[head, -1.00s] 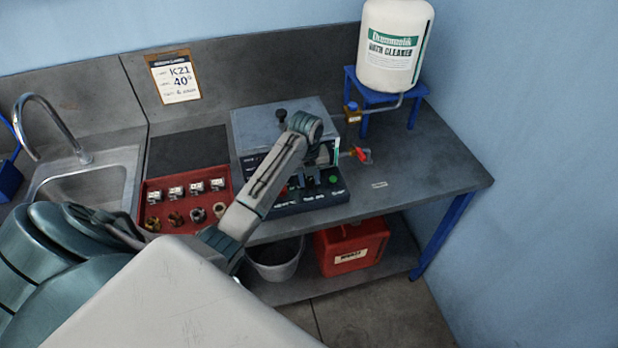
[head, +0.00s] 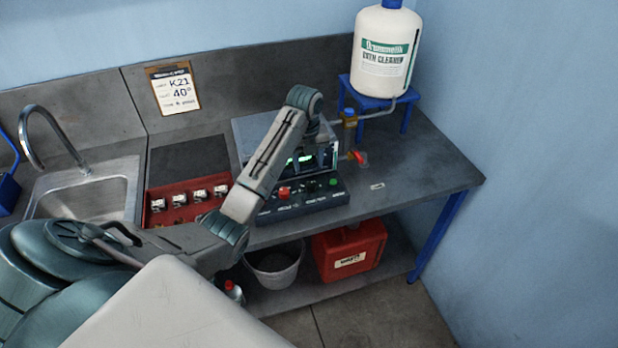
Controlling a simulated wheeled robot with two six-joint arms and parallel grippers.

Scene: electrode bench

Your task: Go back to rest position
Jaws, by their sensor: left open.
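My left arm comes in from the lower left, bends at an elbow above the bench's front edge, and its forearm rises in front of the grey machine (head: 246,128). My left gripper (head: 326,133) is small and partly hidden behind the wrist, beside the machine's right side. It is open, and I see nothing held in it. I cannot tell whether it touches the machine. My right gripper is out of view.
A red tray (head: 150,193) with several small parts sits left of the machine, partly covered by my arm. The red valve (head: 359,157) and blue stand (head: 366,88) with a white bottle (head: 386,50) are right. A bucket (head: 274,268) and red canister (head: 350,250) stand below.

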